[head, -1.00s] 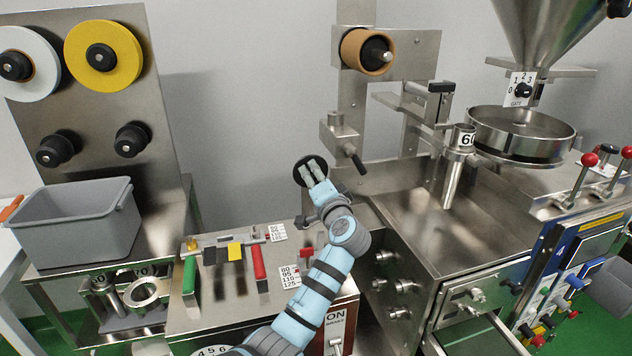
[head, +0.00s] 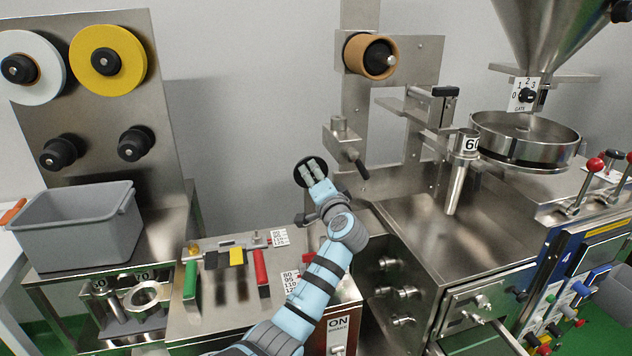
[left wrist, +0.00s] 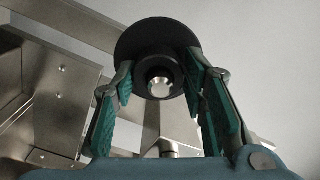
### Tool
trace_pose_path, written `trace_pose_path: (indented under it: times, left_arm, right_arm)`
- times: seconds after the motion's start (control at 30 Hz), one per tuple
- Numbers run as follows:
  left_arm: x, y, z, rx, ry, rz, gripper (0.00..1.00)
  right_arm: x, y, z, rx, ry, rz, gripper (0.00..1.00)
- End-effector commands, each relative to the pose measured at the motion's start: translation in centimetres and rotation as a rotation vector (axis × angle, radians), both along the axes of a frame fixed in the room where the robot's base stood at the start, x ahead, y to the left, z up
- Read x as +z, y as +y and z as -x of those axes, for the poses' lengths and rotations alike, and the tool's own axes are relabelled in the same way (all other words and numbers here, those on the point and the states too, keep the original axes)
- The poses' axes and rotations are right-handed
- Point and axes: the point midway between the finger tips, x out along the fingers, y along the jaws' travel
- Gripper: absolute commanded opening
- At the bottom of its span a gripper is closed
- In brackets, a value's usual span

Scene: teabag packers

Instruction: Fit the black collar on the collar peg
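The black collar, a wide round disc with a narrower hub, is held up in my left gripper (head: 315,170). The collar (head: 308,170) shows as a dark disc behind the fingertips in the head view. In the left wrist view, the collar (left wrist: 158,37) faces the camera, with the gripper's green finger pads on both sides of its hub. A bright metal roundness shows in the hub's opening. I cannot tell whether it is the collar peg, or pick the peg out elsewhere. The collar is in the air in front of the wall.
A metal block with a black-tipped lever (head: 341,135) stands just right of the gripper. A brown roll (head: 368,58) is above it. A low bench with coloured handles (head: 262,272) lies below. A grey bin (head: 75,235) stands left. The wall between is clear.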

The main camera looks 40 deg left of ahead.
Motion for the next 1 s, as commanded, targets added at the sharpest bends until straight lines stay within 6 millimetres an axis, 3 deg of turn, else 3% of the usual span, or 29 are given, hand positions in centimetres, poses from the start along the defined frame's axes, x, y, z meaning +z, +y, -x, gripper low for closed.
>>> trace_pose_path:
  times: [0.1,0.47,0.8,1.0]
  left_arm:
    - [0.0,0.0,0.0,0.000,0.000,0.000,0.59]
    - [-0.1,-0.6,0.4,0.000,0.000,0.001,0.59]
    - [-0.1,-7.7,5.2,-0.003,-0.001,0.006,0.59]
    - [0.0,-9.9,6.8,0.000,0.000,0.001,0.59]
  right_arm:
    - [0.0,0.0,0.0,0.000,0.000,0.000,0.40]
    - [0.0,-0.1,0.0,0.000,0.000,0.001,0.40]
    - [0.0,0.0,0.0,0.000,0.000,0.000,0.40]
    - [0.0,0.0,0.0,0.000,0.000,0.000,0.40]
